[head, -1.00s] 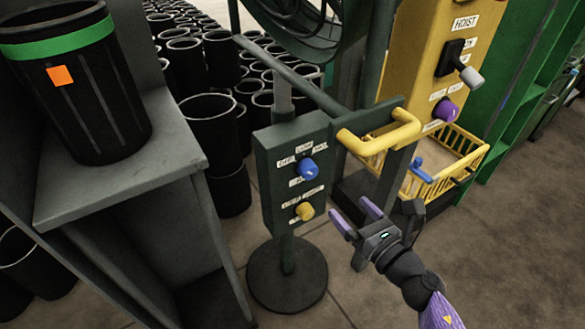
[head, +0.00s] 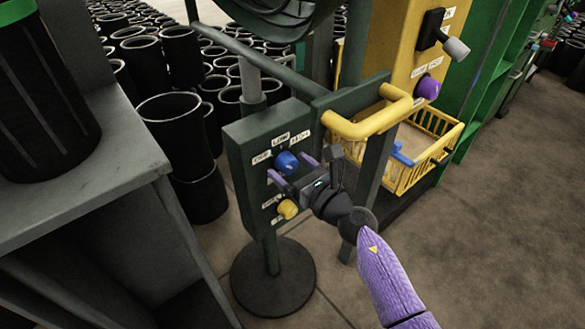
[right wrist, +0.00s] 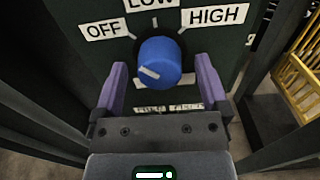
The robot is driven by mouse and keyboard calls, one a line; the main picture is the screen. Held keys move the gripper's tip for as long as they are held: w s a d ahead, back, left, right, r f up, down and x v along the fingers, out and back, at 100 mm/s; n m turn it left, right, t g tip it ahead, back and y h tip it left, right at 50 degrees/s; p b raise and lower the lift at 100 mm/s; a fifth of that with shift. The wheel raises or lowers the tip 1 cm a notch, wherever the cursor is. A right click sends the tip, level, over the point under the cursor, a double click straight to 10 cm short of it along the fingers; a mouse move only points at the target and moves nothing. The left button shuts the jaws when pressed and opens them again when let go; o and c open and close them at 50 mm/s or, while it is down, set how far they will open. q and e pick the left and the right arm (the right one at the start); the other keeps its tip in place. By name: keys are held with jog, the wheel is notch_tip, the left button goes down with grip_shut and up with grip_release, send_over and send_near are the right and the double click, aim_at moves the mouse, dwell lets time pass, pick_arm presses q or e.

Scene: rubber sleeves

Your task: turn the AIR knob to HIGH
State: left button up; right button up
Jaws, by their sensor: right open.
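The blue knob (head: 286,162) sits on the dark green panel (head: 238,148) under the OFF, LOW and HIGH labels. The blue knob also shows in the right wrist view (right wrist: 165,58), with its white mark pointing left, roughly toward the OFF label (right wrist: 104,30). The HIGH label (right wrist: 214,16) is at its upper right. My right gripper (head: 291,170) is open in front of the panel. Its purple fingers lie left and right of the blue knob, with gaps on both sides. My left gripper is out of view.
A yellow knob (head: 288,209) is just below on the same panel. A yellow padded bar (head: 372,122) stands close right of it. A yellow basket (head: 432,150), a yellow hoist post with a purple knob (head: 426,88), and a grey bench (head: 110,180) are around.

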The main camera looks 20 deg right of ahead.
jog(key=c, duration=0.4)
grip_shut()
